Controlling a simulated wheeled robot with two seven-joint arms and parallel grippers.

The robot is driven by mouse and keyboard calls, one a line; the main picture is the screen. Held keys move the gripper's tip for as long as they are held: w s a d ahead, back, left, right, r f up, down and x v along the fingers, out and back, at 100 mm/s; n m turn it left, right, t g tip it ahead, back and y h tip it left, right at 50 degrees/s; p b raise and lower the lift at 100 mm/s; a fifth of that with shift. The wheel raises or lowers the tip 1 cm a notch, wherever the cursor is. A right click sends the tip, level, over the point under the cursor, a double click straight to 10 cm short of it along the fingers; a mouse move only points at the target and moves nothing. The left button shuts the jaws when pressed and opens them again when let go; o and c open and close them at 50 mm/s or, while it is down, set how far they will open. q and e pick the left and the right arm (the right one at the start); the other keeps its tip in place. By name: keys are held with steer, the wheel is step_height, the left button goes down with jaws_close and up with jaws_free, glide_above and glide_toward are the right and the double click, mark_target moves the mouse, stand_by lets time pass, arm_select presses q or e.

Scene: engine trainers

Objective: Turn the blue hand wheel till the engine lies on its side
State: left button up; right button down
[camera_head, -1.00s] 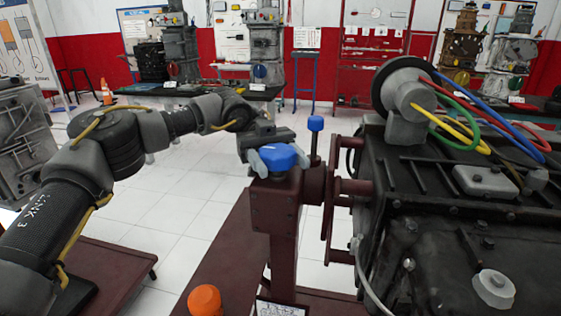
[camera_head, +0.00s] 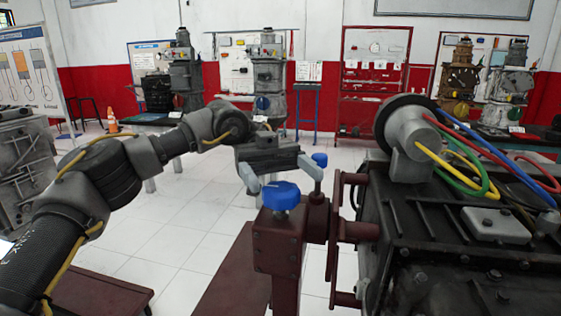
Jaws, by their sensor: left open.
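The blue hand wheel (camera_head: 281,195) sits on top of the dark red stand's post (camera_head: 277,245), near the middle of the view. My left gripper (camera_head: 280,174) is open just above and behind the wheel. One grey finger shows left of the wheel and one right of it, higher than its top. I see no finger clearly touching it. The dark engine (camera_head: 450,255) fills the right side, joined to the stand by a red flanged mount (camera_head: 345,232). Its lower part is out of view. My right gripper is not in view.
A small blue knob (camera_head: 320,159) on a rod stands right beside the gripper's right finger. Coloured hoses (camera_head: 465,160) arch over the engine top. Behind lies open white tiled floor (camera_head: 185,235), with other engine trainers along the red and white wall.

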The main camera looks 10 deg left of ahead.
arm_select(q)
steer(key=s+d+r, duration=0.2)
steer(key=s+r, duration=0.5)
steer(key=s, duration=0.4)
steer(key=shift+s+d, duration=0.2)
steer(key=shift+s, duration=0.15)
